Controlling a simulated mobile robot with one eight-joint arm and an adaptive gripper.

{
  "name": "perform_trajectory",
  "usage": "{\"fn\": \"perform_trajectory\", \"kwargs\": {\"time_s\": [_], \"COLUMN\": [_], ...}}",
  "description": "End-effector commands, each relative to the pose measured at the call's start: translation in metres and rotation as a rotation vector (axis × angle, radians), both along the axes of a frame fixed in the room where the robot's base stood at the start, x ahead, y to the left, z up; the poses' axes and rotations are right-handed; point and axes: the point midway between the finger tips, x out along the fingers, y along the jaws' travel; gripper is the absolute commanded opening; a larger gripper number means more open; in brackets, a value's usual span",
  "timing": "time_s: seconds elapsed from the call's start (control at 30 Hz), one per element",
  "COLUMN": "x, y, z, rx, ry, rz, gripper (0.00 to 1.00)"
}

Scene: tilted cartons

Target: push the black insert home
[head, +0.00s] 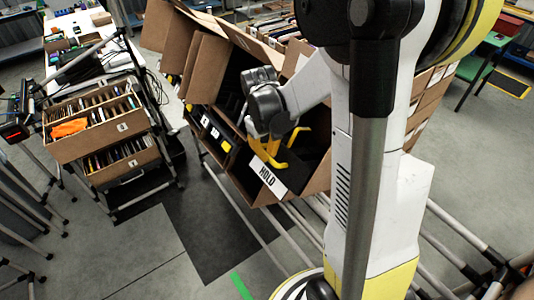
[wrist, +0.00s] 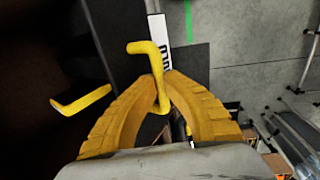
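A tilted cardboard carton with a white HOLD label (head: 268,178) is in the middle of the head view. A black insert (head: 308,158) shows inside it, partly hidden by my arm. My gripper (head: 268,152) is at the carton's open front, beside yellow bent rods (head: 302,134). In the wrist view my gripper (wrist: 165,76) has its yellow fingertips together, and a yellow bent rod (wrist: 146,47) runs across them. I cannot tell whether they hold it. Another yellow rod (wrist: 80,100) is left of them. How deep the insert sits is hidden.
Tiered cartons (head: 100,121) full of files stand at the left by a white table (head: 80,32). Metal rails (head: 240,212) run below the HOLD carton. The grey floor between is open.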

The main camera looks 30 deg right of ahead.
Motion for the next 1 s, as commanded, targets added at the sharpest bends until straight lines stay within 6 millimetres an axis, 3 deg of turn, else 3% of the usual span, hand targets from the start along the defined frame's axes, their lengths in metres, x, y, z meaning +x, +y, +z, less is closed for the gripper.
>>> {"fn": "perform_trajectory", "kwargs": {"time_s": [0.23,0.5,0.77,0.8,0.87,1.0], "x": [0.0,0.0,0.0,0.0,0.0,0.0], "y": [-0.001,-0.022,-0.024,-0.024,-0.024,-0.024], "z": [-0.003,-0.016,-0.014,-0.014,-0.014,-0.014], "rx": [0.003,0.004,0.002,0.001,0.001,0.001], "ry": [0.0,0.0,0.001,0.001,0.001,0.001], "rz": [0.0,-0.001,0.001,0.0,0.0,0.0], "gripper": [0.0,0.0,0.0,0.17,0.35,0.36]}}
